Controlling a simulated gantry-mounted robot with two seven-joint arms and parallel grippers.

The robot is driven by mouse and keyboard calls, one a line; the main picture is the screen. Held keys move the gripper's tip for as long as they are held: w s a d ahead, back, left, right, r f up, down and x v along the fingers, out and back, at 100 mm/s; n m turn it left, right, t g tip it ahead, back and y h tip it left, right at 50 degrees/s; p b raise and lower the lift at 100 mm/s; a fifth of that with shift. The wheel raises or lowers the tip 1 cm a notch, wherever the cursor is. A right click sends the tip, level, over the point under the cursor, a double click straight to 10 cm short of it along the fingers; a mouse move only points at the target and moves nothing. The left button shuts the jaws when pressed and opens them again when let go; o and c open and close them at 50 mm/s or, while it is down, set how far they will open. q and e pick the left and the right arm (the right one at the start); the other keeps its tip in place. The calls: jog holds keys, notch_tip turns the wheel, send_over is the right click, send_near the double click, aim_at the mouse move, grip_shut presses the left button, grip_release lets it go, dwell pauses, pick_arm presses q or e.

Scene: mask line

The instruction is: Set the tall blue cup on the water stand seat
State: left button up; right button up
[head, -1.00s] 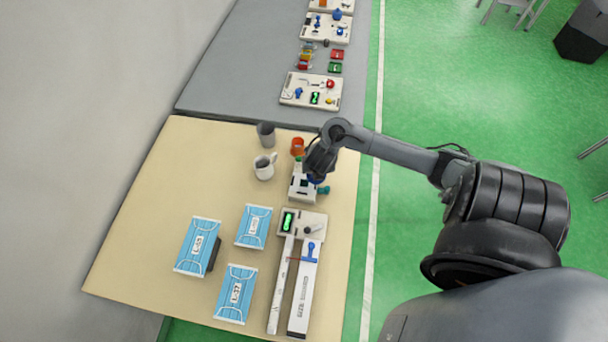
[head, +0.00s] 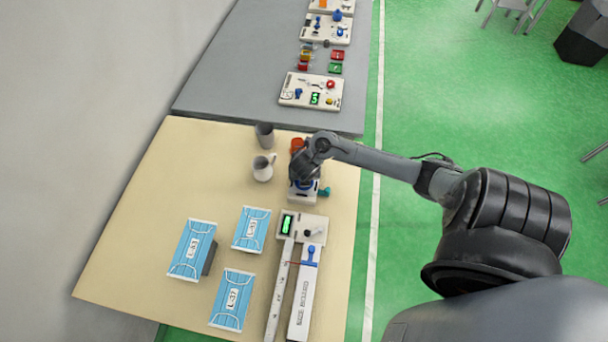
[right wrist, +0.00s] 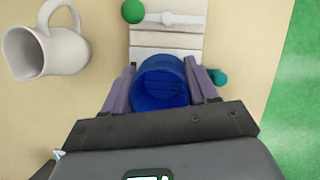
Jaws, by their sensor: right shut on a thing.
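The tall blue cup (right wrist: 162,88) sits between the fingers of my right gripper (right wrist: 161,90) in the right wrist view. The fingers are shut on it from both sides, and I look down into its open top. In the head view my right gripper (head: 303,178) is over the water stand (head: 301,197) and hides most of the cup. The white water stand (right wrist: 166,42) also shows behind the cup in the right wrist view, with a green ball and a teal knob at its sides. I cannot tell whether the cup touches the seat. My left gripper is not in view.
A white mug (head: 263,168) stands left of the stand, with a grey cup (head: 265,135) and an orange cup (head: 297,145) behind. Several blue mask packs (head: 192,249) lie front left. A white device with long rails (head: 300,290) lies in front. The table's left middle is clear.

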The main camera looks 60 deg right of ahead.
jog(key=shift+f, duration=0.1)
jog(key=shift+f+b, duration=0.35)
jog(key=shift+f, duration=0.15)
jog(key=o, duration=1)
jog(key=shift+o, duration=0.2)
